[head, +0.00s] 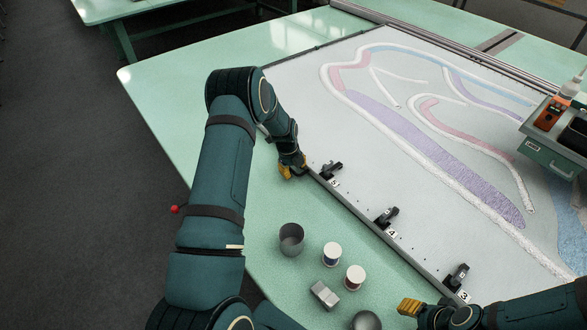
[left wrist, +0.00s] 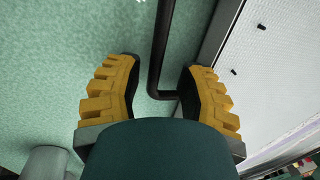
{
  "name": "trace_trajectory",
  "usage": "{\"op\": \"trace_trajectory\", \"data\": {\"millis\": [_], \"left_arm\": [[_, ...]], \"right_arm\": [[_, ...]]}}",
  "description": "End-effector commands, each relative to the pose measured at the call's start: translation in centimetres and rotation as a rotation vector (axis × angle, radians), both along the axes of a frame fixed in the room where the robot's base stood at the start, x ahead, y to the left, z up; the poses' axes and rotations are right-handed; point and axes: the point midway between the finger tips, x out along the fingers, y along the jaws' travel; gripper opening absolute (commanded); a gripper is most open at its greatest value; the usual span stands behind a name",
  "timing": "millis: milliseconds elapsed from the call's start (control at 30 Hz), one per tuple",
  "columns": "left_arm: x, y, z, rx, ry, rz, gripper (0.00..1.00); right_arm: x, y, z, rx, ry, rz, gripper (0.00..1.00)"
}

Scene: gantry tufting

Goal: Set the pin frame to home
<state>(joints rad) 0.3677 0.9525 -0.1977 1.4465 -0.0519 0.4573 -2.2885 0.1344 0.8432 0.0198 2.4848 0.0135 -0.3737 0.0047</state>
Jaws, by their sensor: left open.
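The pin frame (head: 345,199) is a long grey rail edging a pale cloth panel. Clamps marked 5 (head: 331,169), 4 (head: 386,217) and 3 (head: 458,277) sit along its near edge.
On the green table (head: 185,95) stand a grey cup (head: 291,239), two thread spools (head: 331,254) (head: 354,277), a metal block (head: 324,295) and a round grey object (head: 366,321). A tufting carriage (head: 555,150) overhangs the right side. The table's left part is clear.

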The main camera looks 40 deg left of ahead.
Motion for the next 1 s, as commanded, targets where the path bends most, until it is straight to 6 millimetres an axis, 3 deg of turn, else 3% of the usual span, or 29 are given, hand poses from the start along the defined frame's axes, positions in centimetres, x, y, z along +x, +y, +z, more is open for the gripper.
{"op": "trace_trajectory", "data": {"millis": [267,733,1000], "left_arm": [[-0.2,0.2,1.9,0.001,-0.006,0.002,0.41],[-1.8,0.5,10.4,0.001,-0.003,-0.001,0.41],[-2.1,0.6,11.8,0.000,-0.001,0.000,0.41]], "right_arm": [[0.0,0.0,0.0,0.000,0.000,0.000,0.47],[0.0,0.0,0.0,0.000,0.000,0.000,0.47],[0.0,0.0,0.0,0.000,0.000,0.000,0.47]]}}
